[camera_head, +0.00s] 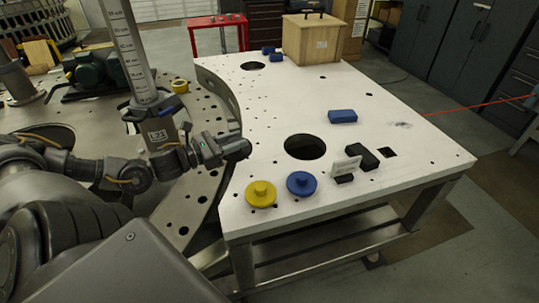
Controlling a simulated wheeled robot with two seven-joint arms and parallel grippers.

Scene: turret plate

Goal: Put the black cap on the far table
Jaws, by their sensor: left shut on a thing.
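My left gripper (215,150) reaches in from the left over the gap between the round metal plate (205,105) and the white table (310,90). It is shut on the black cap (237,149), a dark rounded piece at its tip, by the white table's left edge. The gripper's fingers and part of the cap are hard to tell apart. I cannot tell whether the cap touches the tabletop. My right gripper is not in view.
A yellow cap (261,194) and a blue cap (301,183) stand at the white table's near edge. Beyond are a large round hole (305,147), black blocks (369,159) with a small card, and a blue block (343,116). A wooden box (312,40) stands at the back.

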